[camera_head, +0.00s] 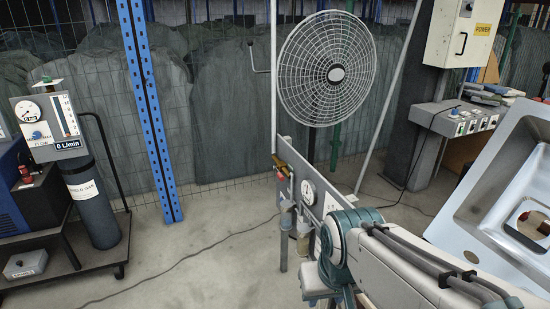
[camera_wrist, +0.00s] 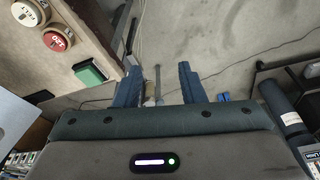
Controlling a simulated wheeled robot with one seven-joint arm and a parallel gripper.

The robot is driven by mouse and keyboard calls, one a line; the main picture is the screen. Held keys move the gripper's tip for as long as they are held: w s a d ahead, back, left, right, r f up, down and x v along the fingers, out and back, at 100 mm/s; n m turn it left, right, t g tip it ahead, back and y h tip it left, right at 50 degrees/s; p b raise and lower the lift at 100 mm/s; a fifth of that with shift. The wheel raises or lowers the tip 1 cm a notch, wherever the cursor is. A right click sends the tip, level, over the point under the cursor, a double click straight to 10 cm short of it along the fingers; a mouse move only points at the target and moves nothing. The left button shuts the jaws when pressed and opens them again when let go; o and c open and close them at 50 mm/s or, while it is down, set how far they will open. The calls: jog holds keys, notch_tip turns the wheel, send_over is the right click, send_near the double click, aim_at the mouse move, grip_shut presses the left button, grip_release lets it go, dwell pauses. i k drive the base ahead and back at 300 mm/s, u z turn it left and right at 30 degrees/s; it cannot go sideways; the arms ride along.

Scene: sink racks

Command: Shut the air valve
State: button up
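The air valve (camera_head: 281,168), a small brass fitting with a red part, sits at the left end of a grey panel (camera_head: 330,200) in the head view. A round white gauge (camera_head: 308,192) is on that panel to its right. The valve's exact handle position is too small to tell. My arm reaches in from the lower right of the head view, and my gripper is hidden there behind it. In the wrist view my gripper (camera_wrist: 158,85) has its two blue-grey fingers apart, with nothing held between them. I cannot make out the valve in the wrist view.
A fan (camera_head: 327,70) stands behind the panel. A blue post (camera_head: 150,105) rises to its left. A gas cylinder (camera_head: 92,200) stands on a cart at far left. A steel sink (camera_head: 490,215) is at right.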

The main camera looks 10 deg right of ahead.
aim_at(281, 178)
jog(key=z, duration=0.05)
jog(key=i, duration=0.1)
jog(key=k, duration=0.5)
jog(key=u, duration=1.1)
jog(key=i, duration=2.45)
jog(key=z, duration=2.4)
